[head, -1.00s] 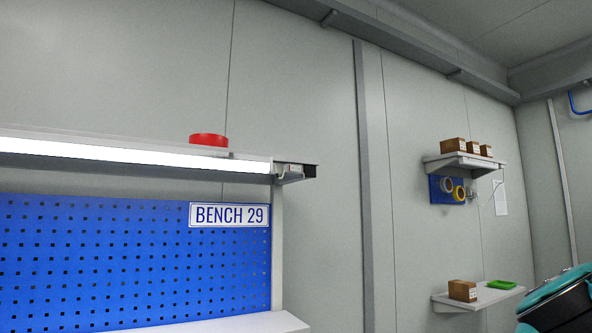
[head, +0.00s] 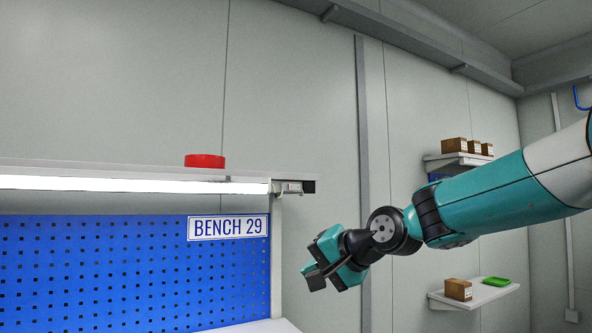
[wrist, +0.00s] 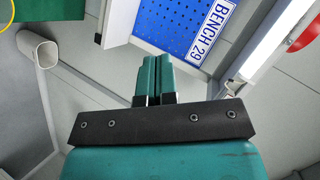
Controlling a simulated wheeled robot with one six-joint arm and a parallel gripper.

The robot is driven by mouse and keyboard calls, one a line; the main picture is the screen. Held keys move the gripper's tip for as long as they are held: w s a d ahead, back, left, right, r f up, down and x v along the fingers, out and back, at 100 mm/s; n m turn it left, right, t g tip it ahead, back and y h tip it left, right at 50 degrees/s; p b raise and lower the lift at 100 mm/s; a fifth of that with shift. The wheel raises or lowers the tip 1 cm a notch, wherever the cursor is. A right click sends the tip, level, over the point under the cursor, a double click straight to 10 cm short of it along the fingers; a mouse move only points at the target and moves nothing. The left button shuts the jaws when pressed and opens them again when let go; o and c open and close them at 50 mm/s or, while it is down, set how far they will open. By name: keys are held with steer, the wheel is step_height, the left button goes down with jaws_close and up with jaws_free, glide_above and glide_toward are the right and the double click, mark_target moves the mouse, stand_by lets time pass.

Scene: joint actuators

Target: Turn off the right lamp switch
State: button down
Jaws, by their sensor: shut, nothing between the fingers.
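The lamp (head: 130,185) is a long lit white tube under the shelf of the bench. At its right end is a small pale switch box (head: 290,187) with a dark end. In the wrist view the lit lamp (wrist: 275,40) runs diagonally at upper right, with its end fitting (wrist: 234,86) low and right of my fingers. The switch position is too small to tell. My gripper (head: 314,270) is below and slightly right of the lamp's end in the head view, apart from it. Its teal fingers (wrist: 155,62) are together and empty in the wrist view.
A blue pegboard (head: 130,265) with a BENCH 29 sign (head: 228,227) is left of my gripper. A red round object (head: 205,161) sits on the shelf top. Wall shelves with brown boxes (head: 458,289) are at right. Bare wall lies right of the lamp.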

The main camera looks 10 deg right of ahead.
steer(key=w+d+r+m+t+p, duration=0.2)
steer(key=w+d+r+m+t, duration=0.1)
steer(key=w+r, duration=0.3)
steer(key=w+d+r+m+t+p, duration=0.2)
steer(key=w+d+r+m+t, duration=0.1)
steer(key=r, duration=0.7)
steer(key=w+d+m, duration=0.1)
steer(key=w+d, duration=0.1)
steer(key=w, duration=0.1)
steer(key=p, duration=1.1)
glide_toward(292, 189)
steer(key=x, duration=0.6)
steer(key=shift+a+r, duration=0.15)
steer(key=shift+r, duration=0.15)
steer(key=shift+w+a+f, duration=0.2)
steer(key=shift+w+a, duration=0.05)
steer(key=shift+w, duration=0.4)
steer(key=shift+f, duration=0.1)
